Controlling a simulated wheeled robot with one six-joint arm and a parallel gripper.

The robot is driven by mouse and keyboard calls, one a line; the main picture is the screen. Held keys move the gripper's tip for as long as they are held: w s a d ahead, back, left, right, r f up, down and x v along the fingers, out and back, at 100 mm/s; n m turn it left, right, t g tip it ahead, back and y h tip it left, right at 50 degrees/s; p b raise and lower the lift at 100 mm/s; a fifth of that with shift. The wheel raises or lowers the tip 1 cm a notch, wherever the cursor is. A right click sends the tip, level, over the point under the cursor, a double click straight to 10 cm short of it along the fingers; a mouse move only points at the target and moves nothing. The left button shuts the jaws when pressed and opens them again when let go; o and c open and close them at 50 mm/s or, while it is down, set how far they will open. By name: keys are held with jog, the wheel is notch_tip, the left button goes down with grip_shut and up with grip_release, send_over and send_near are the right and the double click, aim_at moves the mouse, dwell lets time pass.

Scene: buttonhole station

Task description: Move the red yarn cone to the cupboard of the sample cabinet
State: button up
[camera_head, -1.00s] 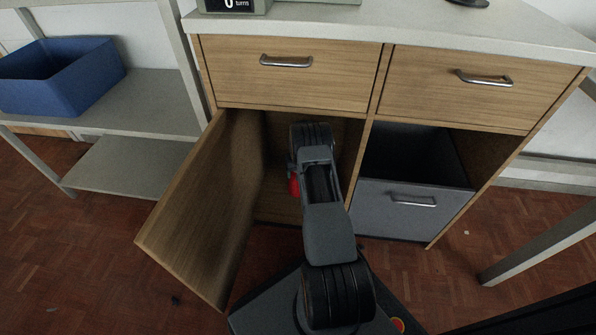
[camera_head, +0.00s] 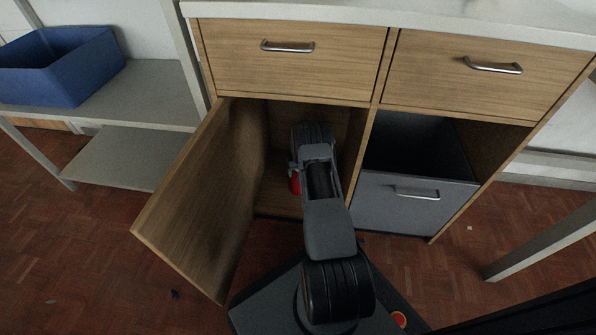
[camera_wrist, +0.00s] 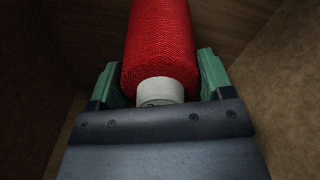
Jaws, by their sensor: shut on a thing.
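The red yarn cone (camera_wrist: 160,45) lies between the green fingers of my gripper (camera_wrist: 160,82) in the wrist view, its pale core end toward the camera. My gripper is shut on it. In the head view only a small red part of the cone (camera_head: 295,183) shows beside my arm, which hides the rest. My arm reaches into the open cupboard (camera_head: 277,190) at the lower left of the sample cabinet (camera_head: 375,95). Wooden inner walls surround the cone in the wrist view. I cannot tell whether the cone touches the cupboard floor.
The cupboard door (camera_head: 200,200) stands open to the left. A grey bin drawer (camera_head: 410,200) is right of the cupboard, below two wooden drawers. A blue crate (camera_head: 60,65) sits on a grey shelf (camera_head: 150,95) at left. A table leg (camera_head: 540,240) stands at right.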

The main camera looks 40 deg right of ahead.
jog(key=shift+f, duration=0.5)
jog(key=o, duration=1.5)
jog(key=shift+c, duration=0.2)
